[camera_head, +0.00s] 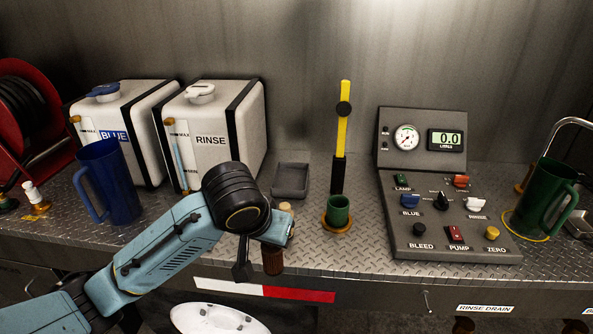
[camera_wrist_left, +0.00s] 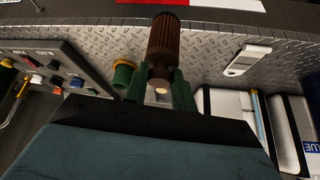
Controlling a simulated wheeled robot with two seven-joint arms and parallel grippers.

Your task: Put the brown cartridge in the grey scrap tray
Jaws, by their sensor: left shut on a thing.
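My left gripper (camera_head: 272,236) is shut on the brown cartridge (camera_head: 272,260), near the front edge of the deck. In the left wrist view the ribbed brown cartridge (camera_wrist_left: 166,38) stands out from between the green fingers (camera_wrist_left: 159,92), with a pale tip at the finger end. In the head view the fingers are mostly hidden by my wrist. The grey scrap tray (camera_head: 291,180) is a shallow, open square tray on the deck, behind the cartridge and apart from it. It looks empty. My right gripper is not in view.
A green cup (camera_head: 338,210) on an orange base and a yellow-black post (camera_head: 342,140) stand right of the tray. The RINSE tank (camera_head: 215,125) is left of it. The control panel (camera_head: 440,190) is farther right; a blue jug (camera_head: 108,185) is at left.

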